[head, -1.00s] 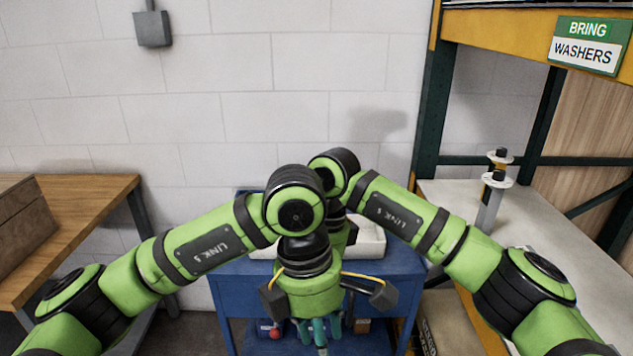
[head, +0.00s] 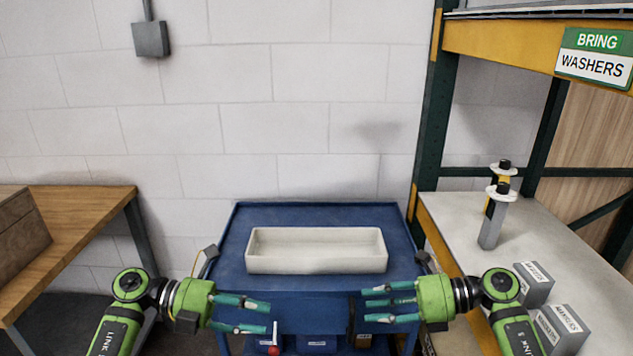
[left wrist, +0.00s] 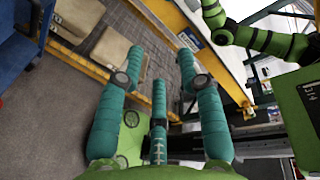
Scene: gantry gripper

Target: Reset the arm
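My left gripper (head: 256,314) is in the lower left middle of the head view, its teal fingers spread and pointing right. My right gripper (head: 378,303) faces it from the right, its teal fingers spread and pointing left. Both are empty, with a clear gap between them, in front of the blue cart (head: 400,225). The left wrist view shows the left gripper's fingers (left wrist: 160,70) apart with nothing between them. Both forearms are low at the sides.
A white tray (head: 316,266) that looks empty sits on the cart. A wooden bench (head: 85,215) stands at left.

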